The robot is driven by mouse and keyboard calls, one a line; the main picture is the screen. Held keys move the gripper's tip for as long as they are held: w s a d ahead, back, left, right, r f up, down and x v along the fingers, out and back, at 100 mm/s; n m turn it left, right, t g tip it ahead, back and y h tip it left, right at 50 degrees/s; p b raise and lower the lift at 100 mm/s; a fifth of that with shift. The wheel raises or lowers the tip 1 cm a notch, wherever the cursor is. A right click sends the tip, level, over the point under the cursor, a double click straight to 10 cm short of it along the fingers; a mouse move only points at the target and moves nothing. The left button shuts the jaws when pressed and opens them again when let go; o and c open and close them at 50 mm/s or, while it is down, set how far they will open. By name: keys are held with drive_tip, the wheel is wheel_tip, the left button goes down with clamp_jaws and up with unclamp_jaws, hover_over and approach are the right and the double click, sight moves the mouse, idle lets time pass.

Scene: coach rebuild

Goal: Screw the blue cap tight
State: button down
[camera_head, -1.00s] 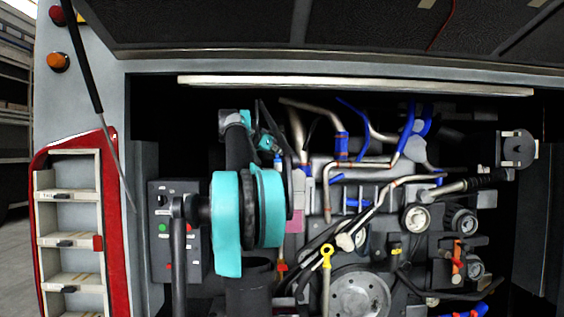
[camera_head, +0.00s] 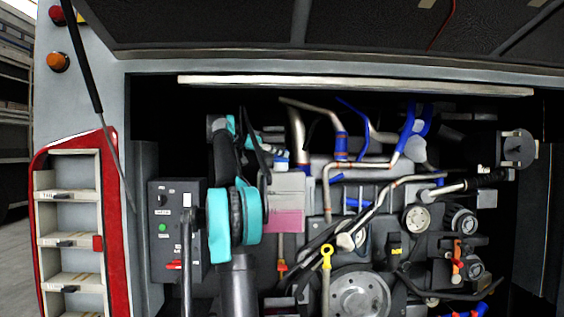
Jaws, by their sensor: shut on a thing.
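A pale translucent tank (camera_head: 287,187) with pink fluid in its lower half stands left of the engine's middle. The blue cap (camera_head: 282,162) shows as a small patch of blue at the tank's top. My gripper (camera_head: 274,152) is at the tank's top, small and dark in the picture, and shut on the cap. The fingertips are partly hidden and hard to make out. I cannot tell from this view whether the cap sits level or how far it is threaded.
A control box (camera_head: 176,232) with buttons and a red lever is to the left, behind my arm. Pipes with blue sleeves (camera_head: 341,147) and a yellow-ringed dipstick (camera_head: 326,254) are to the right. A light bar (camera_head: 355,85) runs above the bay.

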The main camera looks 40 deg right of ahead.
idle(0.3)
drive_tip(key=c, duration=1.5)
unclamp_jaws()
drive_tip(key=shift+o, duration=0.3)
drive_tip(key=o, duration=0.4)
drive_tip(key=shift+a, duration=0.15)
drive_tip(key=shift+v, duration=2.9)
